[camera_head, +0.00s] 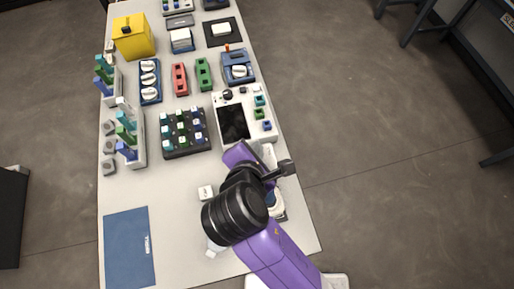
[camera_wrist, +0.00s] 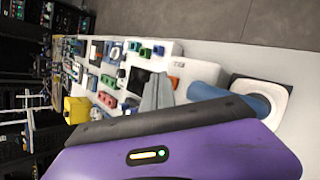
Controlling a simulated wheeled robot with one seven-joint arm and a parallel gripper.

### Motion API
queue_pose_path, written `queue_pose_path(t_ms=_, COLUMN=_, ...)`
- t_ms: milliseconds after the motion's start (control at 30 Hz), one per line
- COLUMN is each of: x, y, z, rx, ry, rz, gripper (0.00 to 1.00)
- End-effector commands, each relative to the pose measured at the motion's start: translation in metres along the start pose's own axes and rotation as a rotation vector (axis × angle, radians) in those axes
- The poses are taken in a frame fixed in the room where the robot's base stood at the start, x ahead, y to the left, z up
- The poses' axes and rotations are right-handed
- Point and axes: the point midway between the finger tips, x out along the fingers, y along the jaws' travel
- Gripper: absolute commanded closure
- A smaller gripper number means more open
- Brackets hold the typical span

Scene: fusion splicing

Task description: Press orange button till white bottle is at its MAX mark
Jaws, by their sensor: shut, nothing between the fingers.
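My gripper (camera_wrist: 158,92) shows in the wrist view as a grey tapered shape beyond the purple wrist housing, its fingers shut with nothing between them. In the head view my arm covers the table's near right part, and the fingertips cannot be made out. A small white bottle-like thing (camera_head: 212,251) is partly hidden behind my black arm joint. A white-and-blue device (camera_head: 279,208) stands at the table's right edge, mostly hidden by my arm.
A white instrument with a dark screen (camera_head: 233,123) lies just beyond my arm. A dark rack of vials (camera_head: 183,133) stands left of it. The table between mat and rack is mostly clear.

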Motion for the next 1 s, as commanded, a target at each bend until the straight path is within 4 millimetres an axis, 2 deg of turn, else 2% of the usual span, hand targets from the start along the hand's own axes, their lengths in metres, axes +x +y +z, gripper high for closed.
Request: queue_pose_path(t_ms=1000, x=0.0054, y=-0.0044, z=-0.0039, rx=0.000, ry=0.000, rz=-0.001, gripper=1.00)
